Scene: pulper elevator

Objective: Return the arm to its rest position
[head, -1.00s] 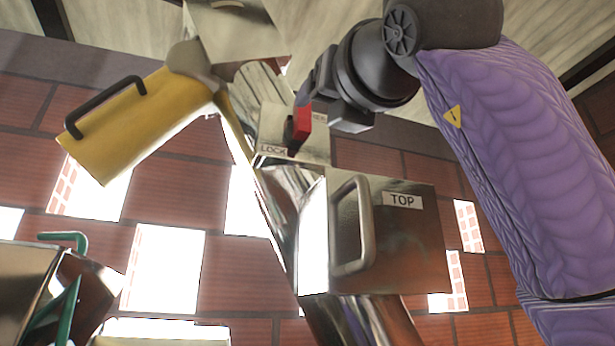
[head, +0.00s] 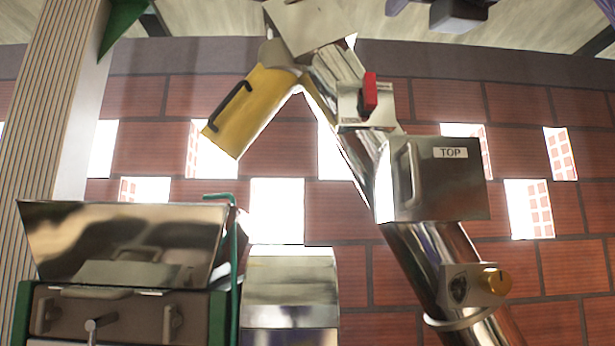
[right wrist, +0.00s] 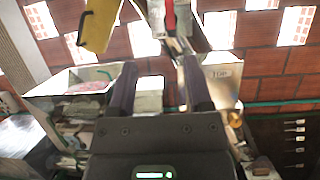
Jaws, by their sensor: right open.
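My right gripper (head: 458,14) shows only in part at the top right edge of the head view, apart from the machine. In the right wrist view my right gripper (right wrist: 160,85) has its two dark fingers spread, with nothing held between them. The steel pulper elevator stands ahead: a slanted metal tube (head: 432,262) carries a red lever (head: 369,92) on a pale plate (head: 350,105). Below it is a steel hatch marked TOP (head: 462,185) with a handle (head: 405,180). My left gripper is not in view.
A yellow chute cover (head: 245,110) with a black handle hangs at the upper left of the tube. A steel hopper (head: 125,235) with a green frame stands at the lower left, beside a striped column (head: 60,90). A brick wall (head: 420,100) with bright openings lies behind.

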